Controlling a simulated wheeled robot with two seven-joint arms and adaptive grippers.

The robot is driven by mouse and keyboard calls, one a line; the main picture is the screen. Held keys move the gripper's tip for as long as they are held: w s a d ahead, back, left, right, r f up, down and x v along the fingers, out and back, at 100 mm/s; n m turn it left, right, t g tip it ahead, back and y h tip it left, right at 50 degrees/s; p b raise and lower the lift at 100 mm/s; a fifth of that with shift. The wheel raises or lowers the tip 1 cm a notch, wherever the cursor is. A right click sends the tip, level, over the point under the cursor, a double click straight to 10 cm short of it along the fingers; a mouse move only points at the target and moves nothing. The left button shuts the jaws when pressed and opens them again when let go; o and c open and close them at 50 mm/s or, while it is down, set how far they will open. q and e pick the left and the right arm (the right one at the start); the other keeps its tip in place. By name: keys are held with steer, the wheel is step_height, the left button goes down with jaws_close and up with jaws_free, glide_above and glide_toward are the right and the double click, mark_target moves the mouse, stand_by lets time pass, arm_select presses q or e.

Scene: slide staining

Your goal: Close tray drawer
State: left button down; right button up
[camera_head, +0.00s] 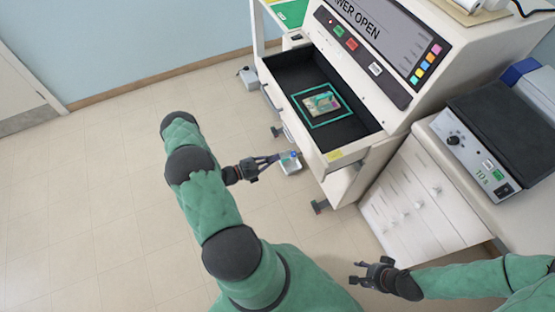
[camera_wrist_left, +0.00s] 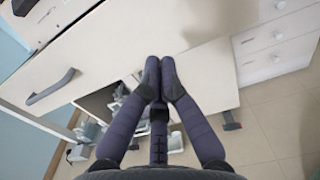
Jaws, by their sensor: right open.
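The tray drawer (camera_head: 350,130) stands pulled out of the white machine, its black inside showing in the head view. A teal-framed tray (camera_head: 312,123) with a small patterned piece lies in it. My left gripper (camera_head: 279,157) is in front of the drawer's pale front panel. In the left wrist view the fingertips (camera_wrist_left: 159,72) are together, with nothing visible between them, close to the white front (camera_wrist_left: 115,58); contact cannot be told. A grey handle (camera_wrist_left: 52,88) is to their left. My right gripper (camera_head: 362,273) is open and empty, low in the head view.
The machine's display (camera_head: 375,32) ends in "WER OPEN". A white drawer cabinet (camera_head: 410,205) and a counter with a grey device (camera_head: 470,150) stand at the right. A small box (camera_head: 249,77) is by the wall. The floor at the left is clear.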

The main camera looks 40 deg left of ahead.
mark_target(305, 147)
arm_select(q)
steer(key=b+x, duration=0.1)
steer(key=x, duration=1)
steer(key=shift+d+r, duration=0.1)
steer(key=shift+w+d+b, duration=0.25)
steer(key=shift+w+b, duration=0.1)
steer(key=shift+w, duration=0.15)
steer(key=b+x, duration=0.4)
steer(key=x, duration=1.3)
steer(key=shift+w+d+b, duration=0.2)
steer(key=shift+w+b, duration=0.1)
steer(key=shift+b, duration=0.05)
steer(key=shift+w+d, duration=0.1)
steer(key=shift+w, duration=0.3)
steer(key=shift+r, duration=0.1)
